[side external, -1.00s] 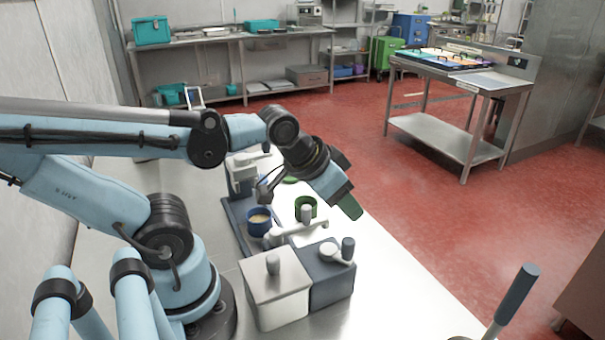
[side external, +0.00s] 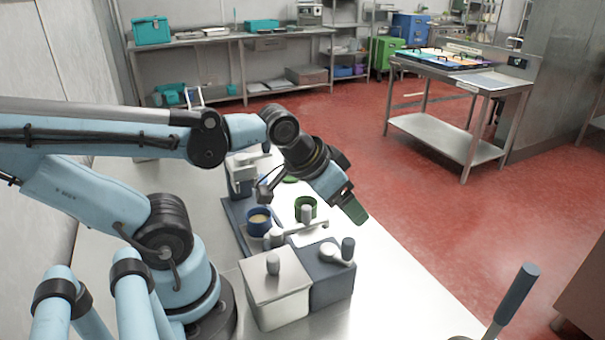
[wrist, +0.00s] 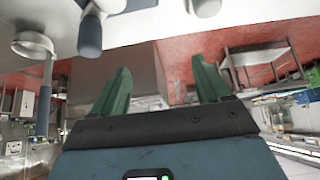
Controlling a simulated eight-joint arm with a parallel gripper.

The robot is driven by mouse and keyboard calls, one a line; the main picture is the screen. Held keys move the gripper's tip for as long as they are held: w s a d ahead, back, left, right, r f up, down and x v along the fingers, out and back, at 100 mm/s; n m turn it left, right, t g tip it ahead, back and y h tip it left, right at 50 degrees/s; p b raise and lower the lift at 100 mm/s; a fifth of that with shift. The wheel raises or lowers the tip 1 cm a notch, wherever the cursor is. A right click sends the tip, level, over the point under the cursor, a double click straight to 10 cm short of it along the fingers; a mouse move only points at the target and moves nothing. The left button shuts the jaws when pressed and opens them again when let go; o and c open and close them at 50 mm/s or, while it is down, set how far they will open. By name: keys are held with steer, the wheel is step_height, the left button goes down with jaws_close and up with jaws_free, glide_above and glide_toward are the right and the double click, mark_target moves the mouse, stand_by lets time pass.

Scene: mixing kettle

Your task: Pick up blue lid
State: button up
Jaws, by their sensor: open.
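My gripper (wrist: 161,84) is open and empty, with its two green fingers wide apart in the wrist view. In the side view my gripper (side external: 350,207) hangs above the right edge of the white counter, behind the boxes and clear of them. A dark blue-grey box (side external: 331,285) with a flat top and a knobbed handle stands at the front. A small blue cup (side external: 258,222) with a blue rim stands behind it to the left. I cannot tell for sure which piece is the blue lid.
A white box (side external: 278,301) with a grey knob touches the blue-grey box. A green cup (side external: 305,205) stands near the blue cup. A grey-handled tool (side external: 515,298) rises at lower right. The counter's right strip (side external: 385,270) is clear. A round pan (wrist: 33,44) shows in the wrist view.

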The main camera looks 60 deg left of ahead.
step_height(320, 180, up, 5)
steer(key=a+r+m+g+y, duration=0.15)
steer(key=a+g, duration=0.45)
steer(key=a, duration=2.3)
steer(key=s+a+f+m+g+h, duration=0.1)
steer(key=s+a, duration=0.3)
steer(key=a, duration=0.3)
steer(key=shift+m+h, duration=0.25)
steer(key=f, duration=1.4)
steer(key=shift+s+a, duration=0.15)
steer(key=shift+a, duration=0.25)
steer(key=shift+w+f, duration=0.2)
steer(key=shift+f, duration=2.45)
steer(key=c, duration=0.6)
